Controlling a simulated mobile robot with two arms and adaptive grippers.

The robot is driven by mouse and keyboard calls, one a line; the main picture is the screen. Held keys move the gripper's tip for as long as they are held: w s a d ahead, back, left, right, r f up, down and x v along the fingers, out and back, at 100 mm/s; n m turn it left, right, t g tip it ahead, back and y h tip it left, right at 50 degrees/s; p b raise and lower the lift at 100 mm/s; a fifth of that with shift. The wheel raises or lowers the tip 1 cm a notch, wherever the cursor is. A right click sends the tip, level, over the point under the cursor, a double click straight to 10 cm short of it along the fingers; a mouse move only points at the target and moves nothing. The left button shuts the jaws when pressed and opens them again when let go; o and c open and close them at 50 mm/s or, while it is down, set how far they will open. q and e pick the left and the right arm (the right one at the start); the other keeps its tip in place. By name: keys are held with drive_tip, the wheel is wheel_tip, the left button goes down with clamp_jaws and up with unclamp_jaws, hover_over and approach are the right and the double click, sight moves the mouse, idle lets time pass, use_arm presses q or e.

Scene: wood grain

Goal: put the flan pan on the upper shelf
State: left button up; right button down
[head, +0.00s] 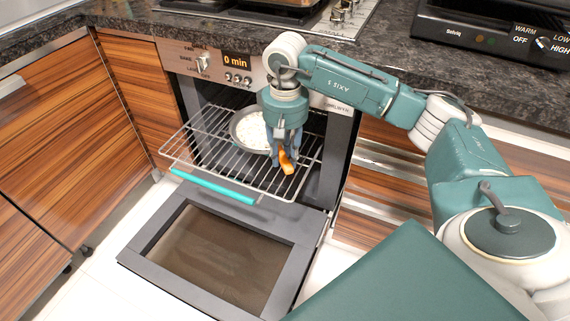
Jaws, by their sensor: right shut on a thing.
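The flan pan (240,124) is a round grey pan with a white inside. It is at the oven opening, over the wire rack (190,150); whether it touches the rack I cannot tell. An orange piece (287,163), which looks like the pan's handle, points toward the front right. My right gripper (284,159) points down and is shut on this orange piece. Its fingers and wrist hide the right side of the pan and where the handle joins it. My left gripper is not in view.
The oven door (290,265) is folded down in front, below the rack. A turquoise bar (212,187) runs along the front, between rack and door. The dark countertop (390,60) lies above, with a stove and an appliance on it. Wood cabinets stand on both sides.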

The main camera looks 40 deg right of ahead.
wheel_tip(320, 180, down, 3)
drive_tip(key=shift+f+b, duration=0.2)
drive_tip(key=shift+b, duration=0.15)
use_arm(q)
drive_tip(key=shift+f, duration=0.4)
use_arm(e)
drive_tip(key=c, duration=1.4)
unclamp_jaws()
wheel_tip(320, 180, up, 9)
drive_tip(key=shift+r+p, duration=0.15)
drive_tip(key=shift+p, duration=0.85)
wheel_tip(320, 180, up, 2)
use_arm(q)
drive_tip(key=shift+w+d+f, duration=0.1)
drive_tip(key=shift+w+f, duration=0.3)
use_arm(e)
drive_tip(key=shift+r, duration=0.4)
